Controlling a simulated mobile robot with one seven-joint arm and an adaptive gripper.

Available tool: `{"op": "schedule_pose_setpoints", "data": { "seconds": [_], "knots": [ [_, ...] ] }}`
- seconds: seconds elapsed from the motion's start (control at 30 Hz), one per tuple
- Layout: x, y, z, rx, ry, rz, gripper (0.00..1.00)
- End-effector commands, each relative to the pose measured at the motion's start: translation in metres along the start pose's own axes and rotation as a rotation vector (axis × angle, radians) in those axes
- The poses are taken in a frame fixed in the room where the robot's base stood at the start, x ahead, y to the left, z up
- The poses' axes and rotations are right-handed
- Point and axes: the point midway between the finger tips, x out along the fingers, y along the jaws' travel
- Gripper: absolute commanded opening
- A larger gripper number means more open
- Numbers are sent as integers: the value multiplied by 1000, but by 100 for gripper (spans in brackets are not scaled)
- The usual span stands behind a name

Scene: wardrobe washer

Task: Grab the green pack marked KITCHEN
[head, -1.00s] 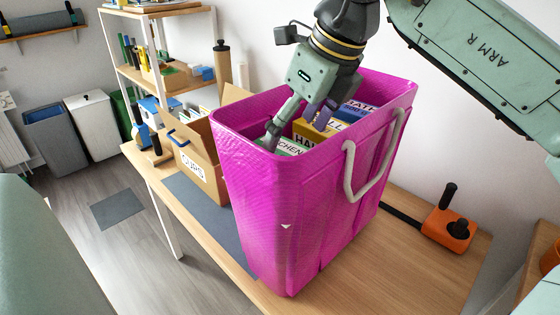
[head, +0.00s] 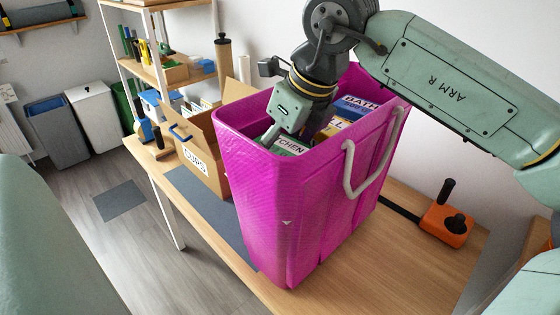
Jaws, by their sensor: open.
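The green pack marked KITCHEN (head: 291,147) stands inside the tall magenta bin (head: 270,205), near its front left rim. Only its top, with part of the label, shows; the bin wall hides the rest. My gripper (head: 282,135) is open and reaches down into the bin at the pack. One finger is by the pack's left part; the other is mostly hidden behind the gripper body. I cannot tell whether the fingers touch the pack. A yellow pack (head: 330,130) and a blue pack marked BATH (head: 352,107) stand behind it in the bin.
The bin stands on a wooden table (head: 400,255), with its grey handle (head: 350,170) on the right. A cardboard box marked CUPS (head: 203,165) is close on the left. An orange device with a black knob (head: 447,222) lies to the right.

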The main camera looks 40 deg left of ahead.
Motion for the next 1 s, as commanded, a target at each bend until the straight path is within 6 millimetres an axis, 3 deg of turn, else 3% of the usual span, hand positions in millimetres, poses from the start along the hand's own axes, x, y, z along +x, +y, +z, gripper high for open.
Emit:
{"op": "schedule_pose_setpoints", "data": {
  "seconds": [0.57, 1.0],
  "knots": [
    [3, 0, -2, 0, 0, 0, 83],
    [3, 0, -2, 0, 0, 0, 55]
  ]
}}
